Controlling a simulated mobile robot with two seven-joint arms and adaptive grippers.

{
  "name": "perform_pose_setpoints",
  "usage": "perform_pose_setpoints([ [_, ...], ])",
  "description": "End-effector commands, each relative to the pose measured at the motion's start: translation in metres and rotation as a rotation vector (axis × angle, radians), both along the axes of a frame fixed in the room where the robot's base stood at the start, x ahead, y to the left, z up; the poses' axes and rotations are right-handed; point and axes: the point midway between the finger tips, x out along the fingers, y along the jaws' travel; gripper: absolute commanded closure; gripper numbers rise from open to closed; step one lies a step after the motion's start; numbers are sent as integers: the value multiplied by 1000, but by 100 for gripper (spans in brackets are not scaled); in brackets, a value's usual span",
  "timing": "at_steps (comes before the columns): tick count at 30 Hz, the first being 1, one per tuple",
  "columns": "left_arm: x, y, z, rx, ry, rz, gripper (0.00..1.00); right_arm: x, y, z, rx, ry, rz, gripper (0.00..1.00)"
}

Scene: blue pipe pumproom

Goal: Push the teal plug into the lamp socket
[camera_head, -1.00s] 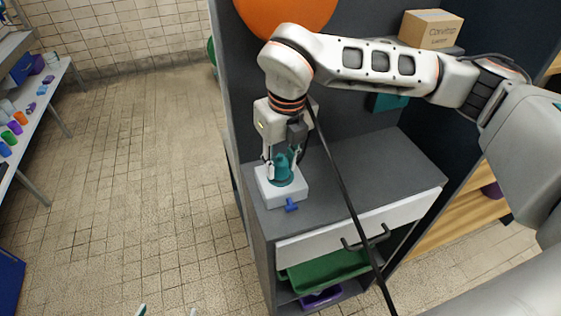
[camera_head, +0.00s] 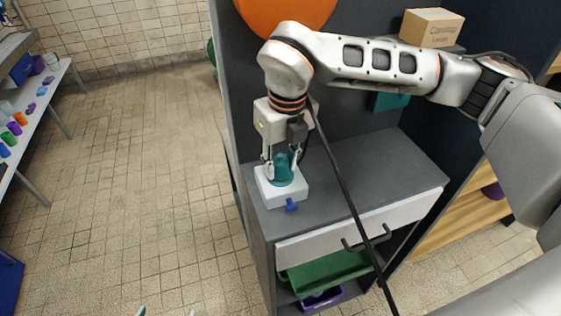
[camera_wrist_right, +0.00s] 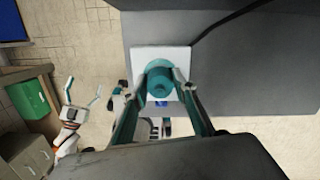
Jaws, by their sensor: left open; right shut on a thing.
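The teal plug (camera_head: 283,171) is upright at the white block (camera_head: 288,192), which appears to be the lamp socket, on the grey cabinet top. My right gripper (camera_head: 281,166) points down with its fingers shut on the plug. In the right wrist view, the plug (camera_wrist_right: 160,82) sits between the fingertips, over the white block (camera_wrist_right: 174,57). Whether the plug is fully seated cannot be told, because its lower end is hidden. A small blue piece (camera_head: 291,205) sticks out at the block's front. My left gripper (camera_head: 168,312) is open and empty at the bottom edge, over the floor.
A black cable (camera_head: 340,190) runs from near the gripper over the cabinet's front edge. The cabinet top (camera_head: 375,165) is bare right of the block. A drawer handle (camera_head: 366,238) protrudes below. A cardboard box (camera_head: 431,28) stands behind my right arm.

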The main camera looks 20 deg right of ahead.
Motion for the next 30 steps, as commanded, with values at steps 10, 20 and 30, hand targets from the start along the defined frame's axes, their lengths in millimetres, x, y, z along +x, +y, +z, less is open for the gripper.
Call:
perform_pose_setpoints([
  [10, 0, 0, -7, 0, 1, -1, 17, 0, 0, -7, 0, 0, 0, 91],
  [20, -1, -1, -9, -1, 1, -2, 17, 0, 0, -10, 0, 0, 0, 53],
  [30, -2, -1, -9, -1, 5, -1, 17, 0, 0, -9, 0, 0, 0, 53],
])
